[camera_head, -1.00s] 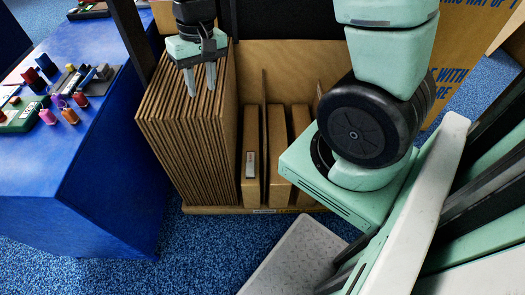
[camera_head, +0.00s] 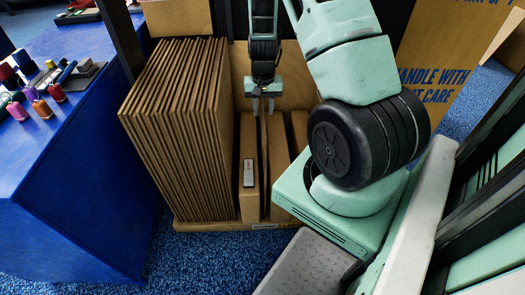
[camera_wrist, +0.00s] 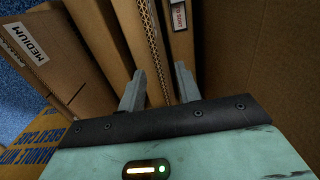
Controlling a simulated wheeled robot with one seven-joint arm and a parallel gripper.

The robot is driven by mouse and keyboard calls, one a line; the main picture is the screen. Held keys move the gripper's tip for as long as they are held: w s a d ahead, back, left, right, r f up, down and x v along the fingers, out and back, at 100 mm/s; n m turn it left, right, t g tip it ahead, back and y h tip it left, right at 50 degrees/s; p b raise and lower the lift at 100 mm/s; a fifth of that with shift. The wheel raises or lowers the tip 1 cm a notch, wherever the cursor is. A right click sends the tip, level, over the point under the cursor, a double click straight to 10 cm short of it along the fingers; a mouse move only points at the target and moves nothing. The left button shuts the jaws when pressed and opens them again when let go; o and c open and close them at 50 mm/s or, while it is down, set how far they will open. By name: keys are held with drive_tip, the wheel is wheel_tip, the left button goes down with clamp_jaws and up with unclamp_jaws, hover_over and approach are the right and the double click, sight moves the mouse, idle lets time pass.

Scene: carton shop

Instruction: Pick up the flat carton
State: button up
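A thin flat carton (camera_head: 263,158) stands on edge between two narrow brown boxes in the rack. In the wrist view its corrugated edge (camera_wrist: 150,38) runs up from between the fingers. My gripper (camera_head: 263,104) points down above this carton in the head view. In the wrist view my gripper (camera_wrist: 160,82) has its two fingers apart, one on each side of the carton's edge, with visible gaps. How far down the fingers reach along the carton is hard to tell. A thick stack of flat cartons (camera_head: 180,125) stands upright to the left.
A narrow box with a white label (camera_head: 249,195) stands left of the thin carton, and another box (camera_head: 278,150) right of it. A box marked MEDIUM (camera_wrist: 50,60) shows in the wrist view. A blue table (camera_head: 90,190) is at left. A large printed carton (camera_head: 440,65) leans at back right.

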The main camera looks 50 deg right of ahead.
wheel_tip(320, 180, down, 8)
drive_tip(key=b, duration=0.2)
drive_tip(key=shift+r, duration=0.2)
drive_tip(key=shift+d+r, duration=0.1)
drive_tip(key=shift+d, duration=0.05)
clamp_jaws()
